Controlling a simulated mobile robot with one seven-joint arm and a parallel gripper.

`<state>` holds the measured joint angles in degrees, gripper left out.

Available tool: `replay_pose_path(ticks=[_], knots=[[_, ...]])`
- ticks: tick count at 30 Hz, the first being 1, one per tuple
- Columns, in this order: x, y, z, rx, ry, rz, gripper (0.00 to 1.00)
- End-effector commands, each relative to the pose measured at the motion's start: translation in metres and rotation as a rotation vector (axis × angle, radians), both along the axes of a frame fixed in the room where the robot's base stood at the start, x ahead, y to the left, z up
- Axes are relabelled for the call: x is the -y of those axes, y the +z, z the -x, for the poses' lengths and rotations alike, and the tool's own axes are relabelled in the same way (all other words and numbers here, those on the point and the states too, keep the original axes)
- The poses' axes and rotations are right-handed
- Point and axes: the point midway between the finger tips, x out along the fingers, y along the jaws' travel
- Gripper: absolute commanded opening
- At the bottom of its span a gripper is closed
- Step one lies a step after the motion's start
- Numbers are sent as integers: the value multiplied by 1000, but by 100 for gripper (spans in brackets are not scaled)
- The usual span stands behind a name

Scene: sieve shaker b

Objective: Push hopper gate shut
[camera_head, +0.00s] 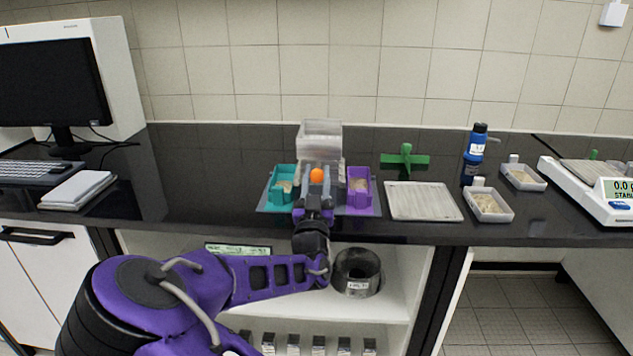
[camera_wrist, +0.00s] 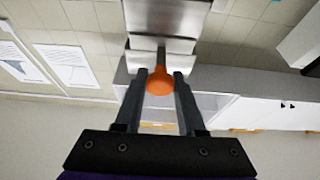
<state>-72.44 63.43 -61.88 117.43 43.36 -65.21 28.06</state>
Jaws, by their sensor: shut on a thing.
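The hopper (camera_head: 320,138) is a pale, partly see-through box at the back of the black counter. In the wrist view its grey metal body (camera_wrist: 165,18) fills the top middle. The gate's round orange knob (camera_head: 317,175) sticks out at the hopper's front; it also shows in the wrist view (camera_wrist: 159,82) on a short grey stem. My gripper (camera_head: 316,190) has one dark finger on each side of the knob and is shut on it, as the wrist view (camera_wrist: 159,88) shows. How far the gate stands open is hidden.
A teal bin (camera_head: 280,192) and a purple bin (camera_head: 360,200) with pale grains flank my gripper. To the right are a ribbed tray (camera_head: 423,201), a green cross-shaped piece (camera_head: 404,160), a blue bottle (camera_head: 474,150), small trays (camera_head: 489,207) and a balance (camera_head: 600,200).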

Motion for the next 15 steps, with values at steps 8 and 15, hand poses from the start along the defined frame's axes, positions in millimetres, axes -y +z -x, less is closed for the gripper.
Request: replay_pose_path(ticks=[8,15], knots=[[0,1,-11,1,1,-1,0],[0,1,-11,1,1,0,67]])
